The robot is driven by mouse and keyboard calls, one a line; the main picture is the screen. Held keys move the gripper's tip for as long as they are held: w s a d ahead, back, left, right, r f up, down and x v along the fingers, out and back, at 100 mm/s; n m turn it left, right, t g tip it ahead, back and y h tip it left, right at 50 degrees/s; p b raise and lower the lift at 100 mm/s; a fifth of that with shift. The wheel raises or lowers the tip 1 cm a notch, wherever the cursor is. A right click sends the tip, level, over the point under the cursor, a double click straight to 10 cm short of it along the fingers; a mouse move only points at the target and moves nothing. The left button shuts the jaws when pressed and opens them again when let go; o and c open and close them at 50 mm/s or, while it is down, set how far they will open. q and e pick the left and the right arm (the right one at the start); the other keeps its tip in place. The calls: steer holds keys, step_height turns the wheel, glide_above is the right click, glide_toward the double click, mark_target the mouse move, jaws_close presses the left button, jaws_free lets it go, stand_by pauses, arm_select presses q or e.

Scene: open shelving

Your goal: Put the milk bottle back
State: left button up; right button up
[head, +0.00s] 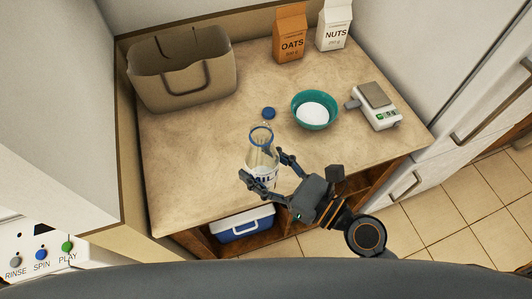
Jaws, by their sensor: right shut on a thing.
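The milk bottle (263,158) is clear with a blue ring at its neck and dark lettering low on its side. It stands upright at the front edge of the counter, as far as this view shows. Its base is partly hidden by my right gripper (262,174), whose fingers are closed around its lower body from the front right. A small blue cap (268,113) lies on the counter just behind the bottle, apart from it. My left gripper is not in view.
A teal bowl with white contents (314,109), a kitchen scale (377,104), an oats carton (290,35), a nuts carton (333,26) and a beige bag (182,70) stand on the counter (190,150). A blue-and-white box (242,224) sits below. The fridge is at right.

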steer(key=shift+w+f+b, duration=1.1)
steer(key=shift+w+f, duration=5.2)
steer(key=shift+w, duration=0.2)
steer(key=o, duration=1.5)
steer(key=shift+f, duration=0.15)
